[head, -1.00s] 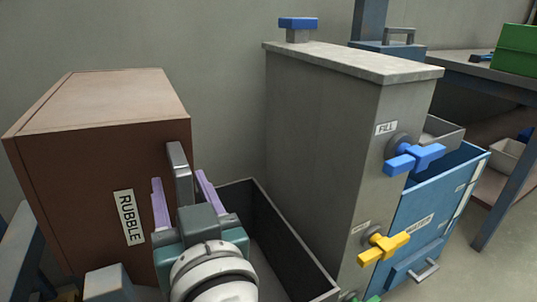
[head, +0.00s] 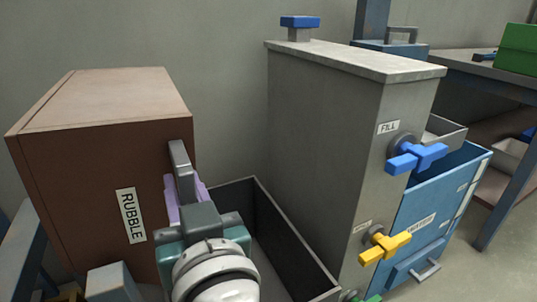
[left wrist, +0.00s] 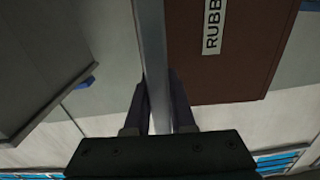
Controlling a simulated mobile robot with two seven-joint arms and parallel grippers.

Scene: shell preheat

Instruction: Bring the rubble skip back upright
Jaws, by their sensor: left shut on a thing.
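The rubble skip (head: 85,165) is a brown box at the left in the head view. Its RUBBLE label (head: 130,215) reads sideways down the front face, and I see no opening on the faces in view. A grey bar handle (head: 179,160) stands at its right edge. My left gripper (head: 183,190) has its purple fingers closed around this handle. The left wrist view shows the handle (left wrist: 152,50) between the fingers, with the brown skip (left wrist: 235,65) beside it. My right gripper is in neither view.
A dark open-topped bin (head: 290,230) lies right of the skip. Beyond it stands a grey cabinet (head: 320,130) with a blue FILL valve (head: 415,157) and a yellow valve (head: 385,246). A blue drawer unit (head: 430,215) and a workbench (head: 490,80) are at the right.

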